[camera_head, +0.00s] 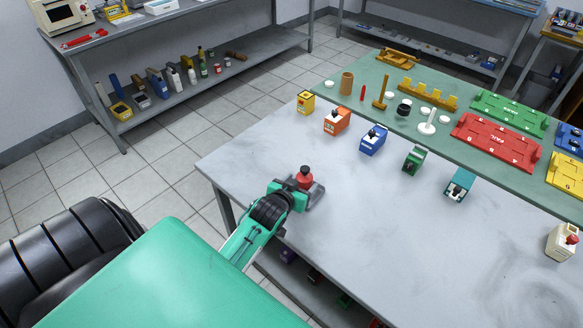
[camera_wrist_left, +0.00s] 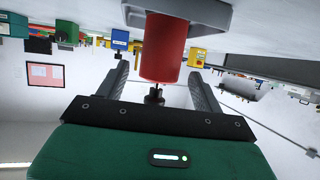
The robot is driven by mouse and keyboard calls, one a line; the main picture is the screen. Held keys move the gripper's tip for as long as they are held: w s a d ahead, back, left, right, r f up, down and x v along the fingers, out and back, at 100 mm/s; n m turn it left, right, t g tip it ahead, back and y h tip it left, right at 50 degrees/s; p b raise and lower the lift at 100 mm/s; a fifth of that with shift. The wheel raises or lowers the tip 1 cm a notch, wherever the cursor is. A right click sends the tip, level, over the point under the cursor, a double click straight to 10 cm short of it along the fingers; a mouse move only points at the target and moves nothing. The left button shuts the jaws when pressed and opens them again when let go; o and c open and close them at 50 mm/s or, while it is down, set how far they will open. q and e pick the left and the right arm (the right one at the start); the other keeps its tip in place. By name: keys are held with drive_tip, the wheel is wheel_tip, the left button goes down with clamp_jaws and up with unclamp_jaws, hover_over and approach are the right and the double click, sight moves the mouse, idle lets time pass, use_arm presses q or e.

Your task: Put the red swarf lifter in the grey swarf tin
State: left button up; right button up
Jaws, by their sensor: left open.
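The red swarf lifter (camera_head: 305,176), a red cylinder with a dark knob on top, stands upright near the front left edge of the grey table. Below it is a grey, shallow, square-looking piece (camera_head: 315,195); I cannot tell whether this is the grey swarf tin. In the left wrist view, which is upside down, the lifter (camera_wrist_left: 163,48) meets the grey piece (camera_wrist_left: 205,14) at the top. My left gripper (camera_head: 297,188) is open at the lifter, its two fingers apart on either side of it in the wrist view (camera_wrist_left: 160,92). Contact is not clear. My right gripper is out of view.
A row of small boxes, yellow (camera_head: 306,102), orange (camera_head: 337,121), blue (camera_head: 373,140), green (camera_head: 413,160) and teal (camera_head: 459,186), stands along the green mat (camera_head: 345,72). A cream box (camera_head: 561,243) stands far right. The table's middle is clear.

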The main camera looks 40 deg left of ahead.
use_arm(q)
drive_tip(key=v, duration=0.6)
drive_tip(key=shift+s+r, duration=0.2)
drive_tip(key=shift+s, duration=0.1)
drive_tip(key=s+d+f+m+g+h, duration=0.15)
drive_tip(key=s+d+g, duration=0.4)
drive_tip(key=s, duration=0.55)
drive_tip(key=s+d+f+m+g+h, duration=0.1)
drive_tip(key=s+d+f+m+g, duration=0.35)
drive_tip(key=s, duration=0.65)
wheel_tip(320, 180, down, 29)
drive_tip(key=d+n+g, duration=0.1)
drive_tip(key=d+n, duration=0.1)
drive_tip(key=s+a+f, duration=0.1)
drive_tip(key=s+f, duration=0.8)
drive_tip(key=s+a+f+g, duration=0.1)
drive_tip(key=s+a+f, duration=0.1)
drive_tip(key=s+f, duration=0.8)
drive_tip(key=shift+s+a, duration=0.25)
drive_tip(key=shift+a, duration=0.05)
